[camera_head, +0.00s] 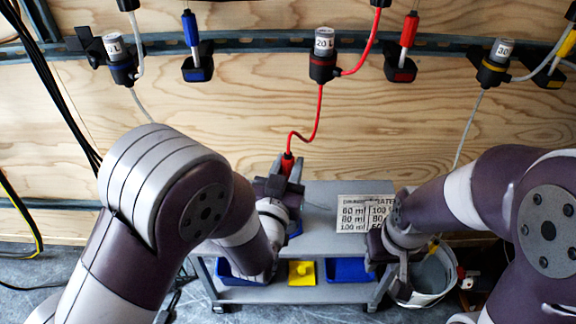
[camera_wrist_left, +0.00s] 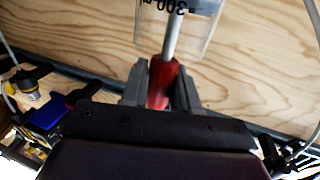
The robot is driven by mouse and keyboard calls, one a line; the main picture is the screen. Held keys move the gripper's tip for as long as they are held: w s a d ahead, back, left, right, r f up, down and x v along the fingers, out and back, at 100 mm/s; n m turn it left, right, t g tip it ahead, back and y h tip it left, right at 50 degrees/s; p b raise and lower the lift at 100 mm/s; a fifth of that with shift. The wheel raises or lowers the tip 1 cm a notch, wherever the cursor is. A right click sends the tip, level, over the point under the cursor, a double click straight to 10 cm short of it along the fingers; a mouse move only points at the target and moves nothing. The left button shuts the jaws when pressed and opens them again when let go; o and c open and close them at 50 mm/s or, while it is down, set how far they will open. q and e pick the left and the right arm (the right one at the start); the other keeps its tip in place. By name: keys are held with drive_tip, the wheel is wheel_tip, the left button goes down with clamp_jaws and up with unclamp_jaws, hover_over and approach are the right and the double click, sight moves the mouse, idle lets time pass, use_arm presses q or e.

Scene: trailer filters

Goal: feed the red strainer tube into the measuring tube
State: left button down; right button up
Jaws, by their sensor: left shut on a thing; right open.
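The red strainer tube (camera_head: 287,163) hangs on a red hose from the 20 L unit at the wall. My left gripper (camera_head: 284,182) is shut on its red body, which also shows between the fingers in the left wrist view (camera_wrist_left: 160,82). A thin grey rod (camera_wrist_left: 172,38) extends from the red body. It overlaps the clear measuring tube (camera_wrist_left: 205,30), whose upside-down 300 mark shows at the top of that view. I cannot tell whether the rod is inside it. The measuring tube is not clearly visible in the head view. My right gripper (camera_head: 384,250) is open and empty by the cart's right side.
A grey cart (camera_head: 330,243) bears a printed volume sign (camera_head: 365,213) and has blue bins (camera_head: 350,269) and a yellow block (camera_head: 301,272) below. A pale bucket (camera_head: 432,275) stands at right. Other units and holders line the plywood wall, with hoses hanging down.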

use_arm(q)
drive_tip(key=shift+f, duration=0.1)
drive_tip(key=c, duration=0.8)
unclamp_jaws()
drive_tip(key=shift+o, duration=0.2)
drive_tip(key=p+v, duration=0.2)
drive_tip(key=v, duration=1)
drive_tip(key=shift+s+p, duration=0.3)
drive_tip(key=shift+s, duration=0.05)
drive_tip(key=shift+a, duration=0.1)
